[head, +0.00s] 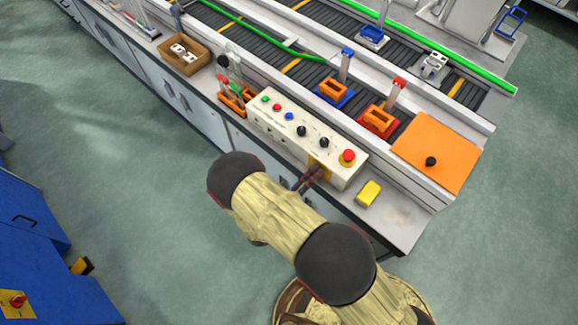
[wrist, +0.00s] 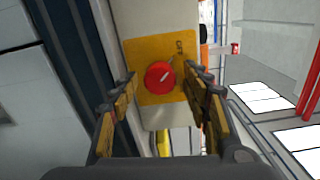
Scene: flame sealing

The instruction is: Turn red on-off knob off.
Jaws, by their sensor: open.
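The red on-off knob (wrist: 159,76) is round and sits on a yellow plate (wrist: 146,52) in the wrist view. A pale line on it slants up to the right. Lettering that looks like "OFF" stands at the plate's upper right. My gripper (wrist: 162,80) is open, with one finger on each side of the knob; I cannot tell whether they touch it. In the head view my gripper (head: 310,179) is at the front face of the white control box (head: 283,135), by a yellow patch (head: 314,162). The knob is hidden there.
A red push button (head: 347,156) and several smaller buttons and black knobs top the box. A yellow block (head: 368,193) lies on the ledge beside it. A similar red knob (head: 17,301) is on a blue cabinet at lower left. Open floor lies in front.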

